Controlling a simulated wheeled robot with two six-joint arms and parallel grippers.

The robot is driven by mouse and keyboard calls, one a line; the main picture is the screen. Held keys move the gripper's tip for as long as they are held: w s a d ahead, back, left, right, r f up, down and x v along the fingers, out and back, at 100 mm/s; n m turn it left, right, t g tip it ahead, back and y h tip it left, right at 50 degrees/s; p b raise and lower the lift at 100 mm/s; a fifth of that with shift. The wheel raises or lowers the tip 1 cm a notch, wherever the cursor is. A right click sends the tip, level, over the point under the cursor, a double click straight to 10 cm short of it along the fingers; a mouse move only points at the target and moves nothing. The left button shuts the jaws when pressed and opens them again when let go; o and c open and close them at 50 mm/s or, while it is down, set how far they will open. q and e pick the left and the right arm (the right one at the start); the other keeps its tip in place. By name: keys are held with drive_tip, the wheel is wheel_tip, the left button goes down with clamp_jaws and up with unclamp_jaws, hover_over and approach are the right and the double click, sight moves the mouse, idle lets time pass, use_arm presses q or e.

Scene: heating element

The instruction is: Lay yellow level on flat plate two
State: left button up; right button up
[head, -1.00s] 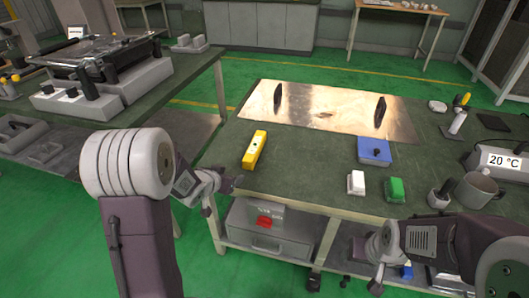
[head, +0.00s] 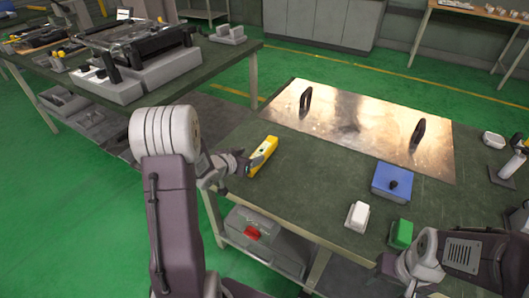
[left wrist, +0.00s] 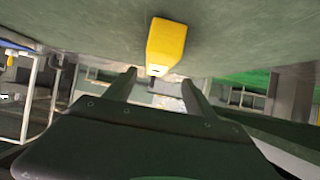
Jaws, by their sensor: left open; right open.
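The yellow level (head: 263,157) lies on the dark green top of the near table, left of centre. My left gripper (head: 244,163) is open at the level's near left side, not closed on it. In the left wrist view the level (left wrist: 166,45) shows end-on, just beyond and above the gap between the open fingers (left wrist: 160,80). A shiny flat metal plate (head: 350,118) with two black upright handles lies behind the level; I see no number on it. My right gripper (head: 386,265) is low at the right, open and empty, partly hidden by its arm.
A blue box (head: 392,181) with a black knob, a white block (head: 357,216) and a green block (head: 400,234) stand right of the level. Another table (head: 190,75) at the left holds grey blocks and equipment. The tabletop between level and plate is clear.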

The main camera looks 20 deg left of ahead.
sight(258, 154)
use_arm(q)
drive_tip(key=b+x, duration=0.1)
drive_tip(key=x, duration=0.2)
drive_tip(key=shift+s+f, duration=0.1)
drive_tip(key=shift+s, duration=0.05)
drive_tip(key=shift+w+d, duration=0.1)
drive_tip(key=shift+w, duration=0.2)
drive_tip(key=b+x, duration=0.1)
drive_tip(key=x, duration=0.1)
drive_tip(key=b+x, duration=0.1)
drive_tip(key=x, duration=0.1)
drive_tip(key=shift+d+f, duration=0.25)
drive_tip(key=shift+f, duration=0.1)
drive_tip(key=shift+w+f, duration=0.1)
drive_tip(key=shift+w, duration=0.25)
clamp_jaws()
